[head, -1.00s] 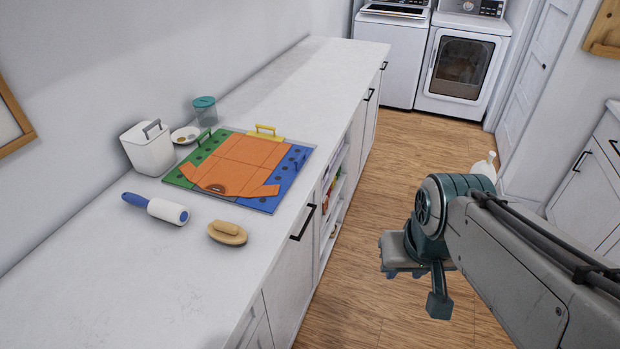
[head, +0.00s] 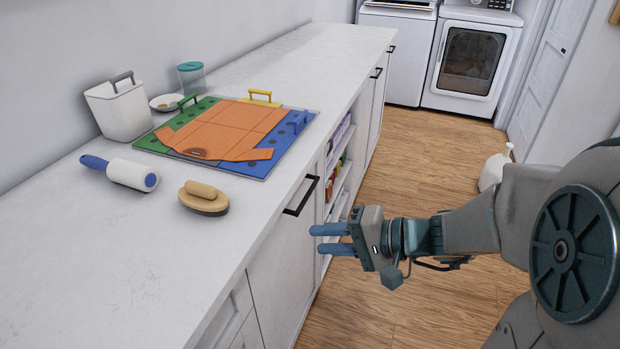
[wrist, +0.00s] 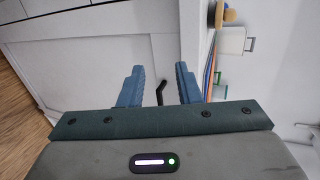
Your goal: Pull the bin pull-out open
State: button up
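The pull-out front (head: 279,265) is a white cabinet panel under the counter, flush with its neighbours. Its black bar handle (head: 301,196) sits near the top. My gripper (head: 318,239) is open and empty, to the right of the handle and apart from it, with blue fingers pointing at the cabinet. In the wrist view, the gripper (wrist: 159,70) shows its two fingers spread. A dark handle (wrist: 160,92) shows between them, beyond the fingers. I cannot tell the exact gap to it. No label marks this front as the bin.
Open shelves (head: 340,180) are beyond the pull-out front. A white jug (head: 493,172) stands on the floor. Wooden floor is clear around it.

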aim_at(308, 193)
jog(key=w+d+f+m+t+b, duration=0.4)
jog(key=w+d+f+t+b, duration=0.25)
jog(key=w, duration=0.25)
jog(key=shift+t, duration=0.65)
jog(key=x, duration=0.4)
jog(key=r+p+x, duration=0.1)
jog(key=x, duration=0.9)
jog(key=shift+s+a+r, duration=0.15)
jog(key=shift+r, duration=0.05)
grip_shut()
